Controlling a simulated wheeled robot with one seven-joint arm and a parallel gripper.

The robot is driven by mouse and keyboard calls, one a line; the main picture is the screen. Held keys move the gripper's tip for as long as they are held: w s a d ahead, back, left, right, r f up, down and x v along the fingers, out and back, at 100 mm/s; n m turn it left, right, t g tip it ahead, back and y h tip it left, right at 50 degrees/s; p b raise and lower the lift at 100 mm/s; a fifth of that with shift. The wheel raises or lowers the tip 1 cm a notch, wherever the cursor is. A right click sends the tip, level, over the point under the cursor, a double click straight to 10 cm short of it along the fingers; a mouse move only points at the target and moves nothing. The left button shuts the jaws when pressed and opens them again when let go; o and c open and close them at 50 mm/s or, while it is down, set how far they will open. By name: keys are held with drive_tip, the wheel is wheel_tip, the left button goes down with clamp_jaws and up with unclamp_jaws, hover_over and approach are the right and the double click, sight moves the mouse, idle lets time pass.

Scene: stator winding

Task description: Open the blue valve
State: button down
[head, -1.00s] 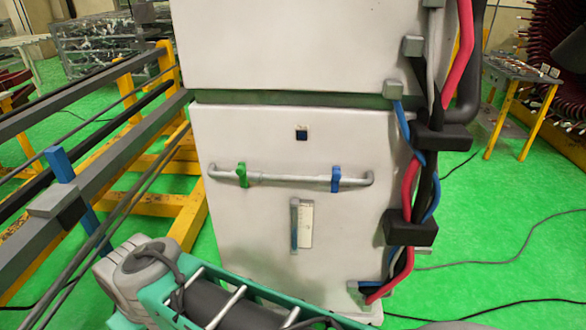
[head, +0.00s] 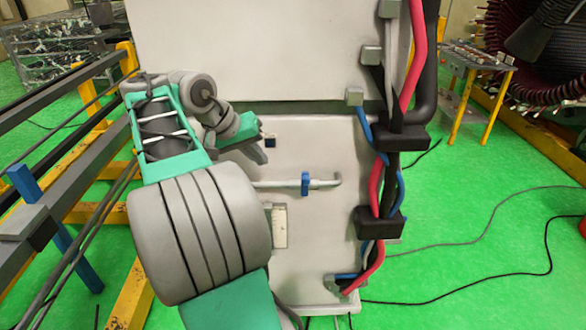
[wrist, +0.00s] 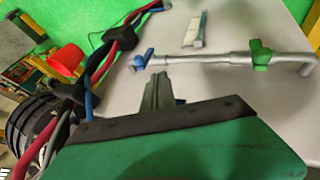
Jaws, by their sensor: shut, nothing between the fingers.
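The blue valve (head: 306,183) sits near the right end of a grey horizontal pipe (head: 328,183) on the white cabinet front. It also shows in the wrist view (wrist: 141,60), upper left of my fingertips. A green valve (wrist: 260,54) sits toward the other end of the pipe in the wrist view; my arm hides it in the head view. My gripper (wrist: 160,94) is shut and empty, apart from the pipe and the blue valve. In the head view my gripper (head: 258,148) is above and left of the blue valve, partly hidden by my arm.
Yellow and grey rails (head: 60,190) stand on the left.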

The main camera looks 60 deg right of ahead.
drive_tip(key=shift+s, duration=0.15)
drive_tip(key=b, duration=0.1)
approach(305, 187)
drive_tip(key=shift+w+x, duration=0.2)
drive_tip(key=shift+x, duration=0.95)
drive_tip(key=shift+s+d+b, duration=0.1)
drive_tip(key=shift+b, duration=0.2)
drive_tip(key=shift+s+r+t+b, duration=0.1)
drive_tip(key=shift+s+t+b, duration=0.05)
drive_tip(key=shift+t+b, duration=0.15)
